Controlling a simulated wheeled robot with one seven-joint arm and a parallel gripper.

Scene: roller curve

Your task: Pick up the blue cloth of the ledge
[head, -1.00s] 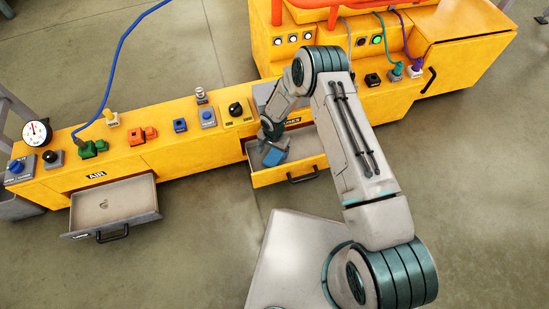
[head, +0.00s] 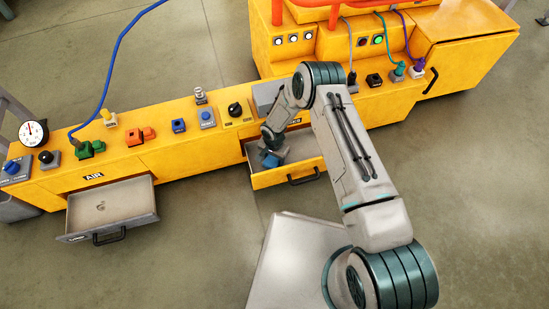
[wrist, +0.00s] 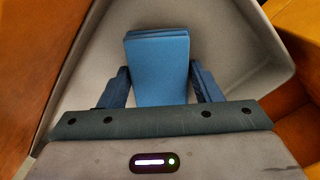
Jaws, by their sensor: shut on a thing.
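The blue cloth (wrist: 158,62) is a folded, flat blue block between the fingers of my gripper (wrist: 162,75) in the wrist view. The fingers are shut on its two sides, near its close end. In the head view the cloth (head: 270,161) shows at the tip of my gripper, inside the open right-hand drawer (head: 282,179) of the yellow bench. My arm hides part of the drawer. I cannot tell whether the cloth touches the drawer floor.
Drawer walls surround my gripper. A second open drawer (head: 108,217), on the left, holds a small mark or object. The bench top (head: 150,155) carries several knobs, buttons and a gauge (head: 33,133). A yellow cabinet (head: 455,65) with cables stands at the back right. Floor in front is open.

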